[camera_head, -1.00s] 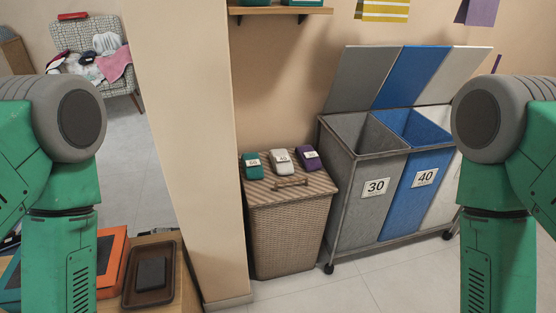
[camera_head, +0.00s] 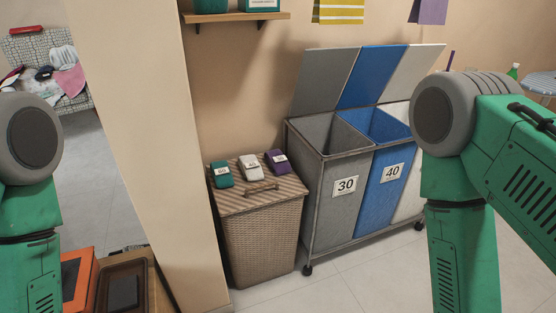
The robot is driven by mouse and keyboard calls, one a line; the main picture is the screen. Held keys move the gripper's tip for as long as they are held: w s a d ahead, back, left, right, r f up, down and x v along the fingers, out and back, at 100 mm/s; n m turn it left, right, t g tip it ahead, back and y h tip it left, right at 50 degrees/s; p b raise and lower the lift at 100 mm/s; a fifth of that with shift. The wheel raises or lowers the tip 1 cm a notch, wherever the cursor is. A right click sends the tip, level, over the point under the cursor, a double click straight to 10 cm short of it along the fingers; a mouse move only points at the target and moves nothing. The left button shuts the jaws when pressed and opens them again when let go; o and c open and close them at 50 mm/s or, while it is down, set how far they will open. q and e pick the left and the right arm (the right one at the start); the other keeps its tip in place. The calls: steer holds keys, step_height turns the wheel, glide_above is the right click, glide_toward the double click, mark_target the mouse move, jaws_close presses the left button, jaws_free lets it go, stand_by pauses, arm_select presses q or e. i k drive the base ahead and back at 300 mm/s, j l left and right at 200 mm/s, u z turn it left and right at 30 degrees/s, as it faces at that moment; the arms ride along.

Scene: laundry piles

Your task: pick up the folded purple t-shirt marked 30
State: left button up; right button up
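The folded purple t-shirt (camera_head: 277,161) lies on the lid of a wicker hamper (camera_head: 262,240), at the right end of a row of three folded shirts. It carries a small white label, too small here to read surely. Beside it lie a white folded shirt (camera_head: 249,167) and a green one (camera_head: 221,174) with labels. Both of my green arms stand at the left and right picture edges, well apart from the shirts. Neither gripper is in the picture.
A sorter with open lids stands right of the hamper, with a grey bin (camera_head: 330,215) marked 30 and a blue bin (camera_head: 382,200) marked 40. A wall corner (camera_head: 150,130) stands left. A brown tray (camera_head: 108,266) is at lower left. Floor in front is clear.

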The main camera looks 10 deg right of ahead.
mark_target(279, 162)
steer(key=i+l, duration=0.25)
steer(key=l, duration=0.15)
steer(key=i+l, duration=0.2)
steer(key=l, duration=0.15)
steer(key=i+l, duration=0.25)
steer(key=l, duration=0.15)
